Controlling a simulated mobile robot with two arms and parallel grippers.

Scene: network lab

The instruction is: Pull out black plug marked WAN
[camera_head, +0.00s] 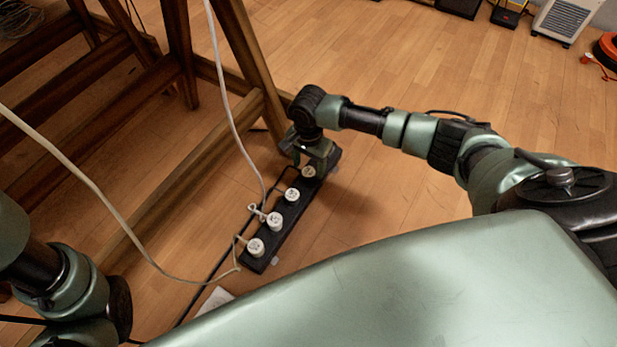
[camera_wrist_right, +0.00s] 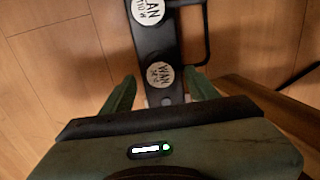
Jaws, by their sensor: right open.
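The plug marked WAN (camera_wrist_right: 160,75) has a round white top with dark letters and sits in the black power strip (camera_wrist_right: 157,48). In the head view a plug (camera_head: 309,171) stands at the strip's far end, right below my right gripper (camera_head: 313,159). In the right wrist view the fingers of my right gripper (camera_wrist_right: 160,84) are open, one on each side of the WAN plug, with gaps visible. I cannot tell how far down they reach. The plug's body is mostly hidden under its top. My left gripper is not in view; only part of that arm shows at lower left.
Another plug marked LAN (camera_wrist_right: 147,10) sits close by on the strip. White-topped plugs (camera_head: 292,194) line the strip, some with pale cords (camera_head: 229,100). A wooden frame (camera_head: 145,98) stands on the left, close to the strip.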

